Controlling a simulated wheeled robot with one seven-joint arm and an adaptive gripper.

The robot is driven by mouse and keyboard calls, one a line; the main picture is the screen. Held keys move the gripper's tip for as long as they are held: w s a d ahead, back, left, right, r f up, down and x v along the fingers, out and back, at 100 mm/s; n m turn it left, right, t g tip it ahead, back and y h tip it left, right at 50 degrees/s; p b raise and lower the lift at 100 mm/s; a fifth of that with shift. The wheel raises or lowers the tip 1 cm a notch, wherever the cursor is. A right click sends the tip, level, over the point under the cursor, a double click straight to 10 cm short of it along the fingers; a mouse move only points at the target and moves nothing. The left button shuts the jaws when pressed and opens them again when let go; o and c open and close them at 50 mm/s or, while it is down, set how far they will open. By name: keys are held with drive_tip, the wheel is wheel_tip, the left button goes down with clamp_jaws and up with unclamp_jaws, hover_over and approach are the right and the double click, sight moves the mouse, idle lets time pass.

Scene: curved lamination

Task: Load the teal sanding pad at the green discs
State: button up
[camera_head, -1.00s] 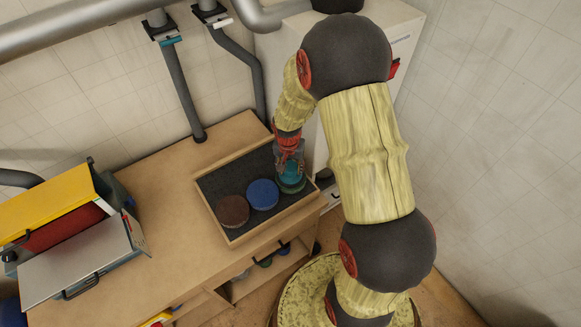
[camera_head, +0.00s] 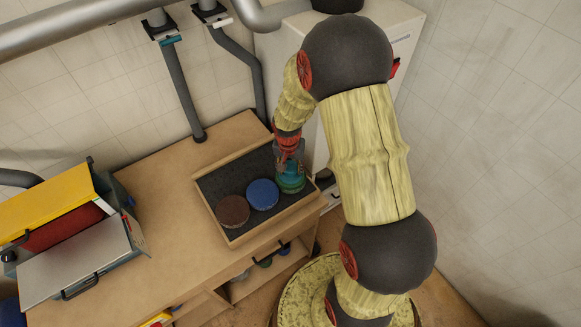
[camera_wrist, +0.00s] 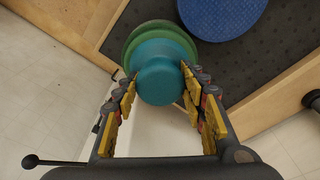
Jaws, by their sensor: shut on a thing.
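The teal sanding pad (camera_wrist: 158,76) is between the two fingers of my gripper (camera_wrist: 160,88) in the wrist view, with the fingers shut on its sides. In the head view the teal pad (camera_head: 291,170) is partly hidden by my gripper (camera_head: 290,158). The green discs (camera_wrist: 133,43) lie directly under the pad in the wrist view, and their rim shows around its far side. In the head view the green discs (camera_head: 291,187) are at the right end of the tray. Whether the pad touches the discs I cannot tell.
A dark-lined wooden tray (camera_head: 225,180) on the bench also holds a blue disc stack (camera_head: 262,194) and a brown disc stack (camera_head: 233,211). A yellow and grey box (camera_head: 75,245) stands at the left. The bench between box and tray is clear.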

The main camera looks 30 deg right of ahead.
sight(291, 166)
idle(0.3)
drive_tip(key=shift+r+p, duration=2.15)
drive_tip(key=shift+r, duration=1.3)
